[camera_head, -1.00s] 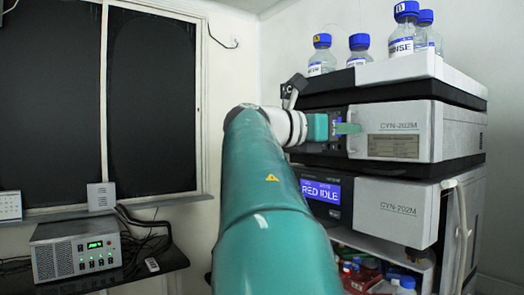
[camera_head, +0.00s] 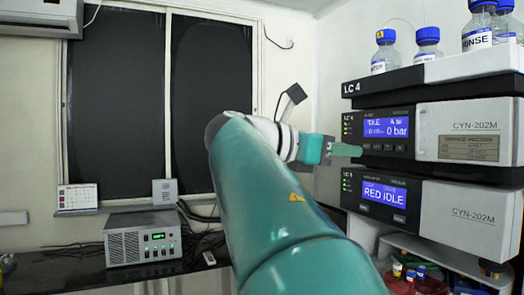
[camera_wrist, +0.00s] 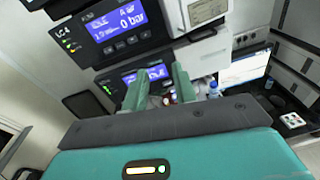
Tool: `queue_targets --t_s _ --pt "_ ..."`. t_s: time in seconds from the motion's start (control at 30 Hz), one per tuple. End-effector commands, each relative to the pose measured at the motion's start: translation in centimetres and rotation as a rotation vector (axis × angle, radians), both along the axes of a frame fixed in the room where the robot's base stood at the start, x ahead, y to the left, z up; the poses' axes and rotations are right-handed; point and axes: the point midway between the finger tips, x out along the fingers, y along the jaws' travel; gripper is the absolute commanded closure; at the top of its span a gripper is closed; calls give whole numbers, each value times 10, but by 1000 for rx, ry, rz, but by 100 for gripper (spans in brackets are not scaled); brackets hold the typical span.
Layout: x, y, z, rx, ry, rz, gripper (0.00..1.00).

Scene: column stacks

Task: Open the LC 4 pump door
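The LC 4 pump (camera_head: 380,92) is the upper dark unit at the right, and its display (camera_head: 387,128) reads 0 bar. Its light grey door (camera_head: 468,118), marked CYN-202M, is right of the display and looks shut, with no clear gap. My gripper (camera_head: 352,150) is at the unit's lower left, in front of the panel and left of the door. In the wrist view my gripper's two green fingers (camera_wrist: 160,76) are apart with nothing between them. The LC 4 display (camera_wrist: 118,22) and the door's lower left part (camera_wrist: 195,14) show above them.
Bottles (camera_head: 427,48) stand on the white top tray. A grey box (camera_head: 143,238) sits on the dark bench at left. Open air lies left of the stack.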

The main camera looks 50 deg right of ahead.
Motion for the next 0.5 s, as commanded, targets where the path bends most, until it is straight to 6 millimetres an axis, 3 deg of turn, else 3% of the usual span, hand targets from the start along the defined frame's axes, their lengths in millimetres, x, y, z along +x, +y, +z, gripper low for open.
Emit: queue_targets --t_s 0.5 --pt "1 -1 0 6 3 -13 73"
